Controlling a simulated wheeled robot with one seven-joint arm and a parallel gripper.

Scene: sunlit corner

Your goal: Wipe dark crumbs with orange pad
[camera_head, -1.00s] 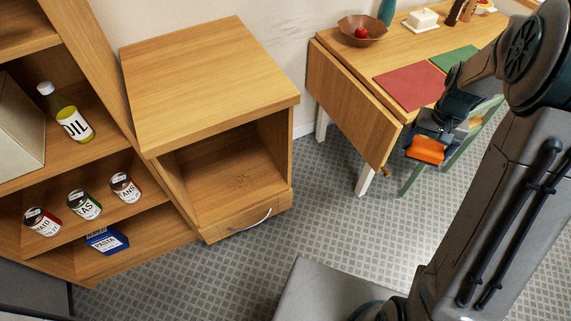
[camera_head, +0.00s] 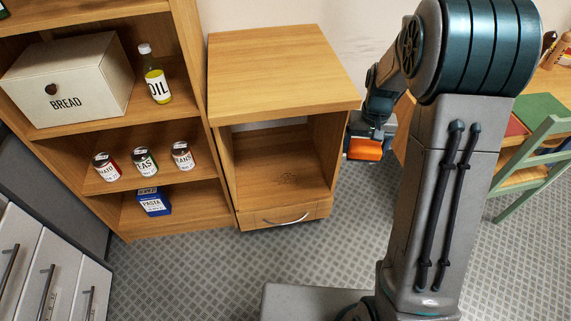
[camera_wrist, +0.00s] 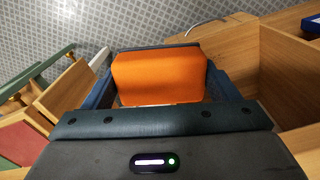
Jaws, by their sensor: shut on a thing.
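The orange pad (camera_head: 366,149) is held in my gripper (camera_head: 371,138), just right of the wooden cabinet's open front. In the wrist view the orange pad (camera_wrist: 160,77) sits between the two fingers of my gripper (camera_wrist: 160,85), which is shut on it. The dark crumbs (camera_head: 287,178) lie scattered on the floor of the cabinet's open compartment (camera_head: 258,185). The pad is apart from the crumbs, outside the compartment's right wall.
The cabinet (camera_head: 285,60) has a drawer with a curved handle (camera_head: 286,219) below the compartment. Shelves at left hold a bread box (camera_head: 68,82), an oil bottle (camera_head: 157,80), several cans and a pasta box (camera_head: 153,202). A green chair (camera_head: 535,160) stands right. Patterned floor is free in front.

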